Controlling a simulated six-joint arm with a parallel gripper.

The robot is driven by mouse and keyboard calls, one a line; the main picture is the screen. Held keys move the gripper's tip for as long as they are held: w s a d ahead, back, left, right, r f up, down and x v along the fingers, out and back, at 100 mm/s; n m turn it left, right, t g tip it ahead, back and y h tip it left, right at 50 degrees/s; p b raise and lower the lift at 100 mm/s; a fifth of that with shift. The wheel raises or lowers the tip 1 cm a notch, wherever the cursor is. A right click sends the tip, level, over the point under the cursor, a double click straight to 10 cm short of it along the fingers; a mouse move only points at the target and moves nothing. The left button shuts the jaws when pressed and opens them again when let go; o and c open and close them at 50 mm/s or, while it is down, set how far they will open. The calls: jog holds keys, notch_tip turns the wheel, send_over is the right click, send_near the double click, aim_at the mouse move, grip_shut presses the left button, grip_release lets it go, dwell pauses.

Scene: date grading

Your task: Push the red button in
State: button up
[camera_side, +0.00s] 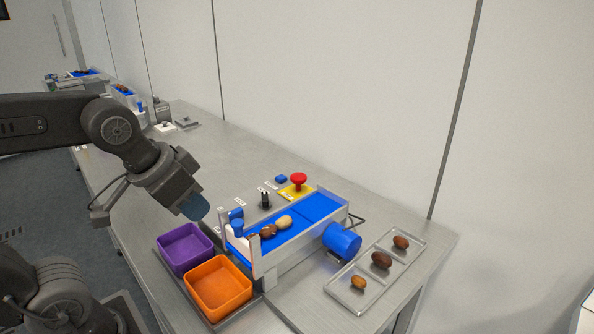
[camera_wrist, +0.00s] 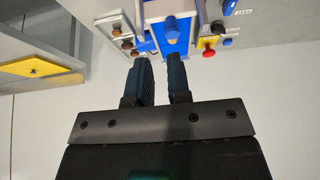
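The red mushroom button (camera_side: 298,178) stands raised on a yellow base (camera_side: 303,192) behind the blue conveyor. The red button also shows in the wrist view (camera_wrist: 209,53), right of my fingers and apart from them. My gripper (camera_side: 196,208) hangs above the purple and orange bins, well left of the button in the side view. In the wrist view my gripper's (camera_wrist: 159,60) two dark blue fingers stand apart with nothing between them. The gripper is open and empty.
A conveyor (camera_side: 322,203) carries a few dates, with a blue motor (camera_side: 342,240) in front. Purple bin (camera_side: 168,246), orange bin (camera_side: 219,304) and a clear tray (camera_side: 338,297) with dates stand nearby. The wall is behind.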

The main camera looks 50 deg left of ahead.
jog(key=shift+g, duration=0.3)
jog(key=w+a+r, duration=0.1)
jog(key=w, duration=0.2)
jog(key=w+r, duration=0.2)
jog(key=w, duration=0.2)
jog(key=w+a+r, duration=0.1)
jog(key=w, duration=0.2)
jog(key=shift+w+a+r, duration=0.25)
jog(key=shift+a+r, duration=0.05)
jog(key=shift+r, duration=0.1)
grip_shut()
jog(key=w+a+f, duration=0.1)
jog(key=w+a, duration=0.3)
jog(key=w, duration=0.3)
jog(key=w+a+f+g, duration=0.1)
jog(key=w+a, duration=0.2)
jog(key=w, duration=0.5)
jog(key=w+a+f, duration=0.2)
jog(key=w+a, duration=0.2)
jog(key=w, duration=0.3)
jog(key=shift+w+a, duration=0.15)
jog(key=shift+a, duration=0.2)
